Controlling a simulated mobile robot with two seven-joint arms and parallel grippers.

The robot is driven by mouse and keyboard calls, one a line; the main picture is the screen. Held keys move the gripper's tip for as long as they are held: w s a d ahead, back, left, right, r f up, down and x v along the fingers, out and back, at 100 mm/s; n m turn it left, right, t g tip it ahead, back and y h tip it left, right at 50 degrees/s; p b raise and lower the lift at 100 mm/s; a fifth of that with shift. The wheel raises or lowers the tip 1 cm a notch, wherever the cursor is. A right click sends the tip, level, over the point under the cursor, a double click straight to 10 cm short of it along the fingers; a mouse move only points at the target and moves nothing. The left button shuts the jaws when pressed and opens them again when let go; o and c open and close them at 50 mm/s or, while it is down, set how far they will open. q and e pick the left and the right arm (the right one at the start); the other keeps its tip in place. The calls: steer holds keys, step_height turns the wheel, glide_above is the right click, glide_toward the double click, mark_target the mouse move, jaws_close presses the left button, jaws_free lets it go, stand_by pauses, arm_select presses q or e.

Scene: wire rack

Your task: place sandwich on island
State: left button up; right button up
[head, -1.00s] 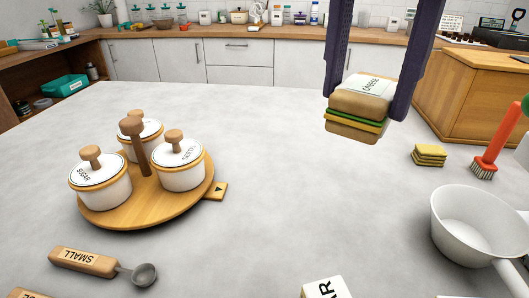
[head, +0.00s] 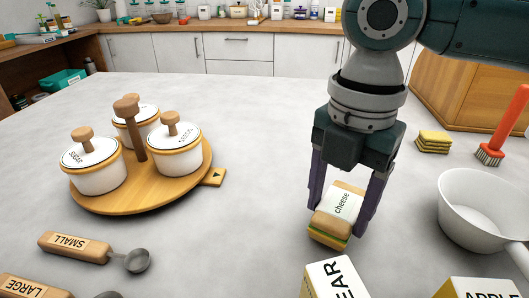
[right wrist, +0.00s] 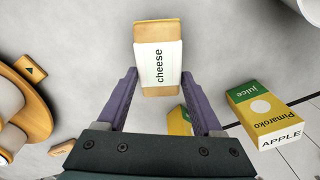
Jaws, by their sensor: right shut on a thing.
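The sandwich (head: 330,228) has tan bread, a green and yellow filling edge and a white wrapper labelled "cheese". My right gripper (head: 340,208) points down with its purple fingers shut on the sandwich's two sides. The sandwich is low over the grey island top (head: 240,225); I cannot tell whether it touches it. In the right wrist view the sandwich (right wrist: 158,60) lies between the fingertips (right wrist: 158,76), label facing the camera. My left gripper is not in view.
A wooden turntable (head: 135,203) with lidded jars stands left. Measuring spoons (head: 78,247) lie front left. A carton (head: 335,278) stands just in front of the sandwich. A white pan (head: 475,215), sponges (head: 433,142) and a red brush (head: 505,125) are right. Bare top lies left of the gripper.

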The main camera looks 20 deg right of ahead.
mark_target(337, 209)
steer(key=shift+f, duration=0.55)
steer(key=shift+f, duration=0.1)
steer(key=o, duration=1.5)
steer(key=shift+c, duration=0.2)
step_height(337, 209, up, 12)
steer(key=p, duration=0.1)
steer(key=shift+w+d, duration=0.1)
